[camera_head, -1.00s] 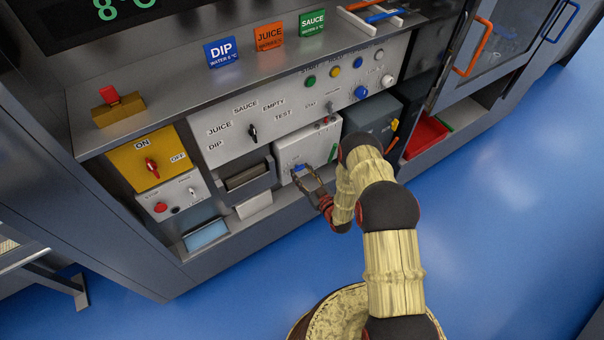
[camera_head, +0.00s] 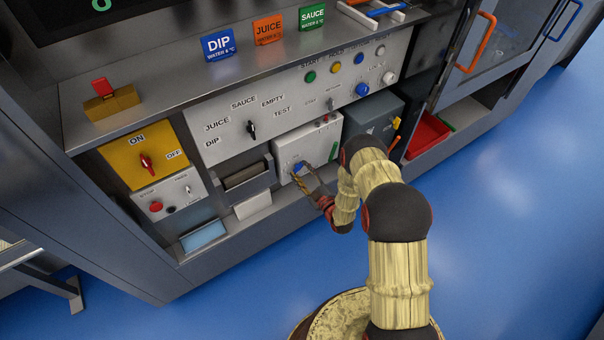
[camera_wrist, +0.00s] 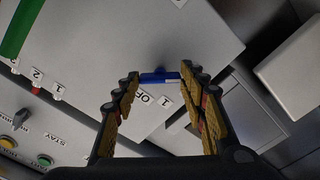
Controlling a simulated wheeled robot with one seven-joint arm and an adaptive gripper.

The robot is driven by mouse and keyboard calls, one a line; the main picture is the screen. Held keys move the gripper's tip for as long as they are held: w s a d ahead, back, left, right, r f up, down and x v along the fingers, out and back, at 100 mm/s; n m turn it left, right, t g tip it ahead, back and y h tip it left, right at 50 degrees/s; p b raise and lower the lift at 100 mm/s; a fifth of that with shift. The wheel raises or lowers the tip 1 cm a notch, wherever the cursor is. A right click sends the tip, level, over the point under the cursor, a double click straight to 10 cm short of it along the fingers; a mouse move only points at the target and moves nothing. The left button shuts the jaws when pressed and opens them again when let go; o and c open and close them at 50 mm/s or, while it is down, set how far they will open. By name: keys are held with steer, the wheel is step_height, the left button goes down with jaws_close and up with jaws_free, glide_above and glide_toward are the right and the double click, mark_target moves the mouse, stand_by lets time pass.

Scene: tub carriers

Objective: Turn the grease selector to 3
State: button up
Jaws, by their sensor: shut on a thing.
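The grease selector is a blue knob (camera_head: 299,167) on the front of the white box (camera_head: 318,147). In the wrist view the knob (camera_wrist: 158,76) lies between the two fingertips, with a pale mark at its right end. My gripper (camera_wrist: 161,79) is shut on the knob from both sides; it also shows in the head view (camera_head: 302,172). The labels OFF (camera_wrist: 149,98) and 1 (camera_wrist: 165,101) show between the fingers. Other numbers around the knob are hidden or too small to read, so its exact setting cannot be told.
A large panel (camera_head: 225,130) with a black selector and several coloured buttons is above the box. A grey box (camera_head: 373,118) stands to its right, close to my arm. A yellow ON/OFF switch plate (camera_head: 142,160) is at the left. The blue floor in front is free.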

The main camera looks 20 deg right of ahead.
steer(key=shift+n, duration=0.3)
steer(key=o, duration=1.1)
steer(key=shift+o, duration=0.4)
steer(key=v, duration=1.2)
